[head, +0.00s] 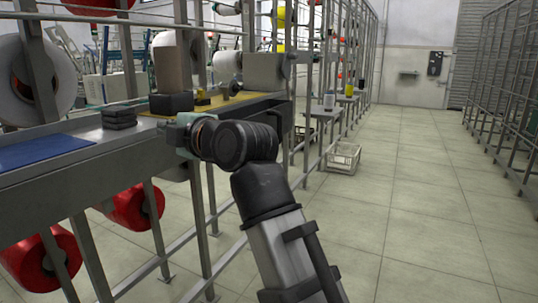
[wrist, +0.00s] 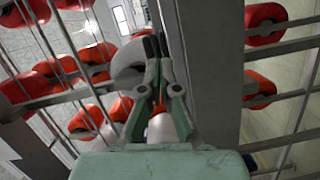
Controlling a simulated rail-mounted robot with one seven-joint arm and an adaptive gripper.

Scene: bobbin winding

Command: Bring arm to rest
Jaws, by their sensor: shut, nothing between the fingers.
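My arm (head: 268,215) rises from the bottom of the head view and bends left at a dark joint (head: 247,146) towards the winding bench. Its teal wrist end (head: 182,132) is at the bench's front edge; the gripper's fingers are not clear there. In the wrist view my gripper (wrist: 154,46) is shut and empty, its dark fingertips together. Red bobbins and a pale roll (wrist: 128,62) show beyond the fingers. I cannot tell whether the fingers touch anything.
The grey bench (head: 60,165) carries a blue mat (head: 40,152), stacked dark blocks (head: 119,116) and a brown cylinder (head: 172,68) on a black base. Red bobbins (head: 137,207) hang below. A crate (head: 341,158) stands on the floor. The aisle on the right is clear.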

